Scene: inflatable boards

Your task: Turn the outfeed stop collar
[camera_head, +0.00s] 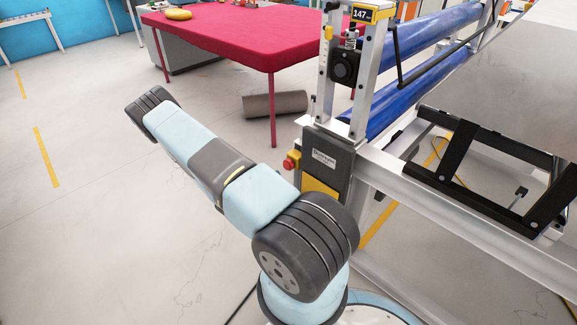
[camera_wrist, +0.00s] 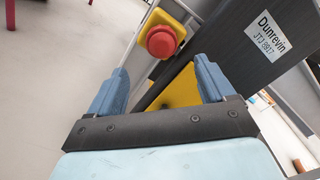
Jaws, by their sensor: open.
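A red mushroom-shaped stop knob (camera_wrist: 162,42) sits on a yellow box on the side of the machine post. It also shows in the head view (camera_head: 289,163), beside the dark control panel. No label names a collar, but this red knob looks like the stop. My gripper (camera_wrist: 160,68) is open, with two blue fingers and nothing between them. In the wrist view the knob appears beyond the fingertips, between them in the picture and apart from both. The exact gap cannot be told. In the head view my arm shows, but the gripper is hidden.
The dark labelled panel (camera_wrist: 250,45) stands close beyond my right finger. The machine has blue rollers (camera_head: 425,45) and a white frame rail (camera_head: 420,195). A red-topped table (camera_head: 230,30) and a grey cylinder (camera_head: 275,104) are behind. Floor at the left is clear.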

